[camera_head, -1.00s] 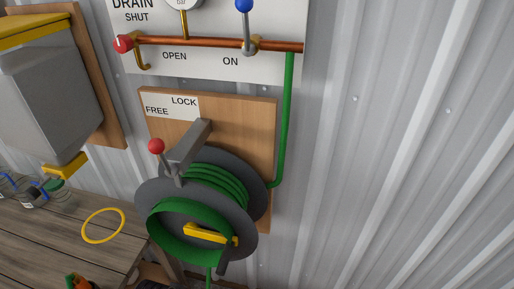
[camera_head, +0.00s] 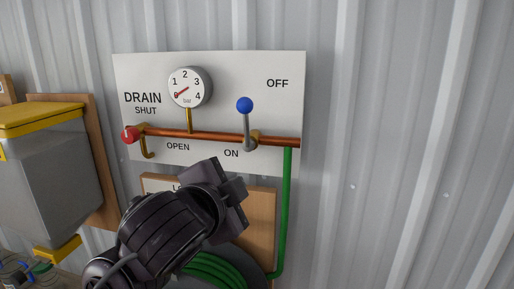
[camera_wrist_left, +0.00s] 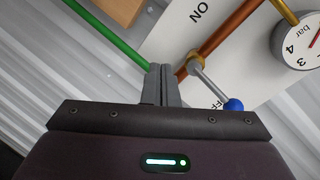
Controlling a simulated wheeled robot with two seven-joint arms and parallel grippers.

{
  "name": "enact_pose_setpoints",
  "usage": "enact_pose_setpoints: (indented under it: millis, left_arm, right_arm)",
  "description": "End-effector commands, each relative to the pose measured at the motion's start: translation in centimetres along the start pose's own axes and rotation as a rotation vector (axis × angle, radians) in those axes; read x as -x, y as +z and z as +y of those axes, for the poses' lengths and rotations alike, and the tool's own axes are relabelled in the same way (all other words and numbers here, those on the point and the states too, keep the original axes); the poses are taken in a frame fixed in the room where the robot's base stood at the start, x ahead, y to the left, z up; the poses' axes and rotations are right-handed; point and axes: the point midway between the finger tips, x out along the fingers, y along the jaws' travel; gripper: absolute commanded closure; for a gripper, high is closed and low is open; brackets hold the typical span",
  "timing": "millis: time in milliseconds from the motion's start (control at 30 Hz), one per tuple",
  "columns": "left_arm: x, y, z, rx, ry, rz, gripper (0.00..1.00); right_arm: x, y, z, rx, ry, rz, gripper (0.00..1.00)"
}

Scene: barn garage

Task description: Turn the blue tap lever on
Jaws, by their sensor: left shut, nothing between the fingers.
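The blue tap lever (camera_head: 247,125) has a grey stem and a blue ball on top. It stands nearly upright from the copper pipe (camera_head: 205,137). The word ON is below and left of it, OFF above and right. My left gripper (camera_head: 238,194) is just below the pipe in the head view, apart from the lever. In the left wrist view the gripper's fingers (camera_wrist_left: 162,82) are shut together with nothing between them. The lever (camera_wrist_left: 211,83) is right beside the fingertips there, with its ball to the lower right. My right gripper is not in view.
The white panel (camera_head: 285,120) carries a gauge (camera_head: 190,87) with its needle near 0 and a red drain lever (camera_head: 131,134). A green hose (camera_head: 285,210) runs down from the pipe. A grey bin (camera_head: 45,160) hangs at the left. The metal wall at right is clear.

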Motion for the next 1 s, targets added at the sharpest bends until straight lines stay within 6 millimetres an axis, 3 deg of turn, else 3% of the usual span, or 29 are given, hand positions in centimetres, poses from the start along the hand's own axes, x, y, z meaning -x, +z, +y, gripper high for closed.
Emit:
enact_pose_setpoints:
  millis: [33,100,200,300,767,1000]
  left_arm:
    - [1.1,-2.7,-2.2,-0.081,-0.058,0.05,1.0]
    - [2.5,-5.5,-4.2,-0.177,-0.12,0.095,1.0]
    - [4.2,-8.4,-6.1,-0.282,-0.187,0.138,1.0]
    - [5.3,-10.0,-7.0,-0.344,-0.227,0.16,1.0]
    - [5.6,-10.6,-7.5,-0.37,-0.244,0.168,1.0]
    - [3.1,-11.0,-8.1,-0.374,-0.244,0.161,1.0]
  right_arm:
    - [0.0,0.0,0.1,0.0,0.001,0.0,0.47]
    - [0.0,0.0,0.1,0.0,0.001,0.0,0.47]
    - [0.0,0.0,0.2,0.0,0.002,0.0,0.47]
    - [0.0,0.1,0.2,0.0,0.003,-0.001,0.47]
    - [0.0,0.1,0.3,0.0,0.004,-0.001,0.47]
    - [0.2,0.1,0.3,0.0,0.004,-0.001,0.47]
